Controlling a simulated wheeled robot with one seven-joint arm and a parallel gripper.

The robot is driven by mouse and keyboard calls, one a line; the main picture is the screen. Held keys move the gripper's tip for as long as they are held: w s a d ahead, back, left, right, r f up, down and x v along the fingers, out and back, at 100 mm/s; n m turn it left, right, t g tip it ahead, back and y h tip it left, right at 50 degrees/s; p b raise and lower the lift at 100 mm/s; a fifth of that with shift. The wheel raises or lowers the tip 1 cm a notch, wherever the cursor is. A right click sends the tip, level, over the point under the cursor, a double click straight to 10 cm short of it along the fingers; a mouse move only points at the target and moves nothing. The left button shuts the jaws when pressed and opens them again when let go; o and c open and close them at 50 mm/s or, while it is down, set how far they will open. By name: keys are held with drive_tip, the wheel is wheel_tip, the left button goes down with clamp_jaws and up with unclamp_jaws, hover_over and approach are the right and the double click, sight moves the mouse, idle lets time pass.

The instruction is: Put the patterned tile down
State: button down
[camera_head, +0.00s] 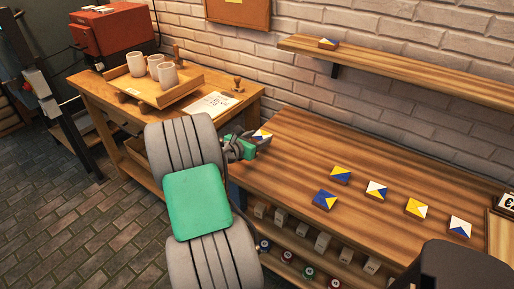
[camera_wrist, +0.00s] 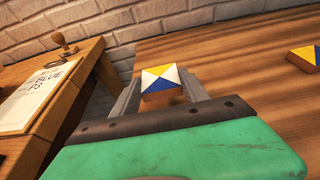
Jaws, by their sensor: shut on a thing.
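A patterned tile (camera_wrist: 161,82) with blue, yellow and white triangles sits between the fingers of my gripper (camera_wrist: 160,98) in the wrist view. My gripper is shut on it. In the head view the held tile (camera_head: 262,134) shows at the tip of my gripper (camera_head: 257,141), over the left end of the wooden workbench (camera_head: 300,147). Whether the tile touches the bench top cannot be told. Several other patterned tiles lie on the bench to the right, among them a blue and yellow one (camera_head: 325,200) and a white and blue one (camera_head: 460,227).
One tile (camera_head: 328,43) lies on the wall shelf (camera_head: 400,66). A side table (camera_head: 105,82) at left bears a tray (camera_head: 158,92) with mugs and a paper sheet (camera_head: 212,104). A gap separates the two tables. The bench's middle left is clear.

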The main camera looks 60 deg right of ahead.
drive_tip(key=shift+w+d+f, duration=0.25)
drive_tip(key=shift+w+f, duration=0.05)
drive_tip(key=shift+f, duration=0.15)
drive_tip(key=shift+w+d+f, duration=0.15)
drive_tip(key=shift+f, duration=1.6)
drive_tip(key=shift+f, duration=0.15)
drive_tip(key=c, duration=0.6)
unclamp_jaws()
drive_tip(key=shift+r, duration=0.25)
drive_tip(key=v, duration=1.2)
